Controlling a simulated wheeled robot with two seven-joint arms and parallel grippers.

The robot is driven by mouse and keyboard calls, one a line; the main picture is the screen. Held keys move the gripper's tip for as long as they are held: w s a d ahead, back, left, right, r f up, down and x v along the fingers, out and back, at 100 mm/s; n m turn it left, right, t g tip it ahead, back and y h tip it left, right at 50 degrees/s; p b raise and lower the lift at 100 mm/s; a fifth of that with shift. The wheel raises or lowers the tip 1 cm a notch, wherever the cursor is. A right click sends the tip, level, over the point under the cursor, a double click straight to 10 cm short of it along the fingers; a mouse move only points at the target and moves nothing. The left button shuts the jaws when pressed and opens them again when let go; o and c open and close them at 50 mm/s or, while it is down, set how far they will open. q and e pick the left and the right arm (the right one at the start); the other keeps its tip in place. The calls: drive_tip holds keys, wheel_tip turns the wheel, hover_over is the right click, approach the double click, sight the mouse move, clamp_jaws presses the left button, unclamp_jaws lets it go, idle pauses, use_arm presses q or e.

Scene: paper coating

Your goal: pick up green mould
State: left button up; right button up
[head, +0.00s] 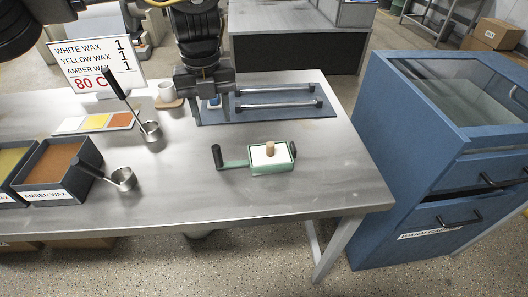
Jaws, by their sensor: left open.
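The green mould (287,167) lies on the steel table right of its middle, near the front. It has a white top with a small brown wooden plug (270,149) standing on it. A green handle (236,163) with a black grip (217,157) sticks out to its left. My left gripper (213,108) is open, behind and to the left of the mould and apart from it. Its fingers point down over the left end of a blue mat. A small blue item (214,101) shows between the fingers, partly hidden. My right gripper is not in view.
Two metal bars with dark ends (277,104) lie on the blue mat (290,118). Two ladles (152,130) (124,179), an amber wax tray (47,168), colour cards (95,122) and a cup (167,91) stand left. A blue cabinet (408,185) stands right. The table around the mould is clear.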

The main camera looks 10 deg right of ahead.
sight(216, 147)
use_arm(q)
drive_tip(key=shift+s+a+f, duration=0.1)
drive_tip(key=shift+a+f, duration=0.05)
drive_tip(key=shift+f, duration=0.35)
drive_tip(key=shift+s+a+f, duration=0.1)
drive_tip(key=shift+a+f, duration=0.05)
drive_tip(key=shift+f, duration=0.3)
drive_tip(key=f, duration=0.3)
drive_tip(key=shift+w+a, duration=0.1)
drive_tip(key=shift+w, duration=0.2)
drive_tip(key=shift+f, duration=0.45)
drive_tip(key=shift+s+f, duration=0.1)
drive_tip(key=f, duration=0.4)
drive_tip(key=shift+s+f+p, duration=0.2)
drive_tip(key=shift+p, duration=0.2)
drive_tip(key=shift+f, duration=0.25)
drive_tip(key=c, duration=0.8)
clamp_jaws()
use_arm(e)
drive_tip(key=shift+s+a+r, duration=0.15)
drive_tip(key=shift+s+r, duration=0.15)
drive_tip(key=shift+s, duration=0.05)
